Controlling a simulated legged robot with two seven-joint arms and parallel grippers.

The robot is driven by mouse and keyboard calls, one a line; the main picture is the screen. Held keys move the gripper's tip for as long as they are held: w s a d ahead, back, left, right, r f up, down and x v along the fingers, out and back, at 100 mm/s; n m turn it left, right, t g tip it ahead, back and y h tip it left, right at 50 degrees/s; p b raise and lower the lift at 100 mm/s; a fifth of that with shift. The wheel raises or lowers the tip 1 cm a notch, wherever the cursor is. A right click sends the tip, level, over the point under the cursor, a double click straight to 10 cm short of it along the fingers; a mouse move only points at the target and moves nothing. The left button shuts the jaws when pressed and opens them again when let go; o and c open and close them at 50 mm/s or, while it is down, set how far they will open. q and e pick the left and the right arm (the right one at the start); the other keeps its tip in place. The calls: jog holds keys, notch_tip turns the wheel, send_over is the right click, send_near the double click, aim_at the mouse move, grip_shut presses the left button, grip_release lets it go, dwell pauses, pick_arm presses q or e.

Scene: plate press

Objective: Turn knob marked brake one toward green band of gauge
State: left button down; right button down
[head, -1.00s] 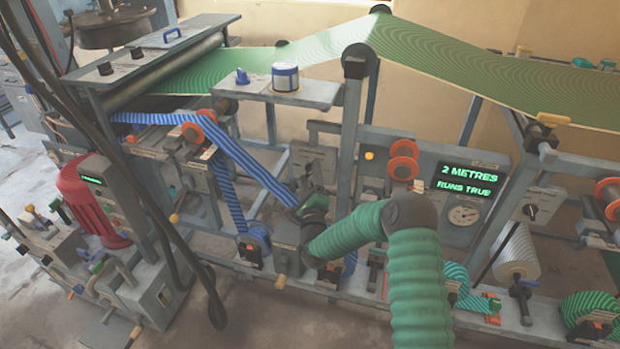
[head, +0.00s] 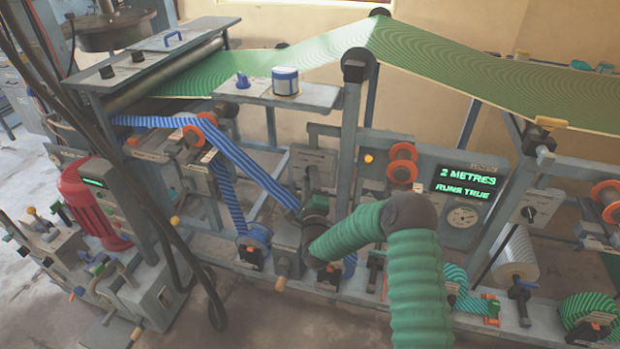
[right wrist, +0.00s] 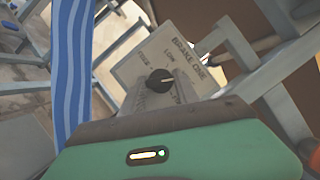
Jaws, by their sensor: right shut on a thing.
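The brake one plate (right wrist: 190,55) is a pale panel lettered BRAKE ONE, with FREE and LOW marks, tilted in the right wrist view. The black knob (right wrist: 160,81) sits on it, its light pointer line aimed to the right. My right gripper (right wrist: 162,92) is shut on the knob; its green body hides the lower plate. In the head view my right gripper (head: 312,205) is at the middle of the frame, small and partly hidden by its wrist. The round gauge (head: 462,216) is under the lit display; its needle and green band are too small to read. My left gripper is out of view.
A blue striped web (head: 235,150) runs close left of my right gripper. A frame post (head: 350,130) stands just right of it. The lit display (head: 466,184) reads 2 METRES, RUNS TRUE. Spools and brackets crowd the lower rail.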

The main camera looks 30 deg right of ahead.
jog(key=n+g+p, duration=0.1)
jog(key=n+p, duration=0.1)
jog(key=n, duration=0.1)
jog(key=n+g+y+p, duration=0.1)
jog(key=n+p, duration=0.2)
jog(key=n+g+y+p, duration=0.1)
jog(key=n+p, duration=0.2)
jog(key=n, duration=0.1)
jog(key=shift+s+a+g, duration=0.1)
jog(key=shift+g, duration=0.2)
jog(key=shift+f, duration=0.1)
dwell(0.4)
jog(key=c, duration=1.2)
grip_release()
jog(key=shift+c, duration=0.2)
jog(key=o, duration=0.3)
jog(key=shift+r, duration=0.25)
